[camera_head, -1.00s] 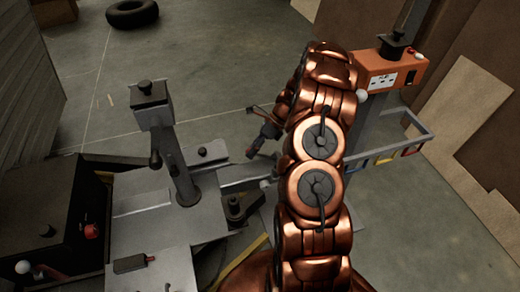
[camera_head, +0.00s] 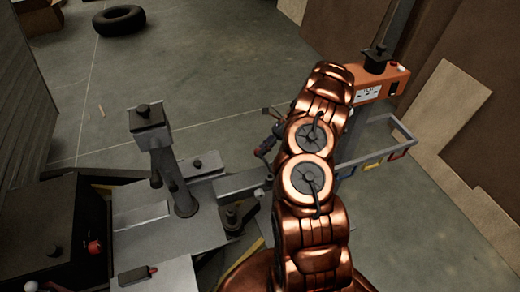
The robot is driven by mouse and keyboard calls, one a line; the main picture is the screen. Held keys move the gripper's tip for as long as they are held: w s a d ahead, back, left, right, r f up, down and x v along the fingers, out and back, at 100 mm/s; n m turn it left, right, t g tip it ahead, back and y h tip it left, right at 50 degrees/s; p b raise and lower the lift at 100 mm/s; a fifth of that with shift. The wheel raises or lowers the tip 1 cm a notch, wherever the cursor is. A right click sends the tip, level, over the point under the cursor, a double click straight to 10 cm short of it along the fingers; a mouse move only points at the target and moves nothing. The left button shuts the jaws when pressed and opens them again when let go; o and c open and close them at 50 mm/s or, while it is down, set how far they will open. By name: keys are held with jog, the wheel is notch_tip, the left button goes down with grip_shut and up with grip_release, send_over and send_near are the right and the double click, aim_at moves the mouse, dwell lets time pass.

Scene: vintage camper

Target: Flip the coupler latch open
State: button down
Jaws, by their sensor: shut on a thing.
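My gripper (camera_head: 269,142) is small and dark in the head view, just left of my copper arm, which hides part of it. It is shut around a dark piece with a reddish end, apparently the coupler latch (camera_head: 262,151). The exact grip is too small to make out. This piece is above the right end of a grey metal bar (camera_head: 238,184), which reaches from the grey plate toward my arm. Whether the latch is tilted up or lies flat cannot be told.
A grey post (camera_head: 166,164) with a black knob stands left of the bar. A short black knobbed part (camera_head: 233,215) is below the bar. An orange socket box (camera_head: 376,88) stands right of my arm. A tire (camera_head: 119,19) lies on open floor at the back.

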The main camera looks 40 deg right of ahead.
jog(key=shift+s+d+f, duration=0.15)
jog(key=shift+d+f, duration=0.2)
jog(key=shift+d, duration=0.1)
jog(key=c, duration=1)
grip_release()
jog(key=shift+c, duration=0.2)
jog(key=o, duration=0.3)
jog(key=shift+a+r, duration=0.1)
jog(key=shift+r, duration=0.15)
notch_tip(320, 180, up, 10)
jog(key=shift+f, duration=0.15)
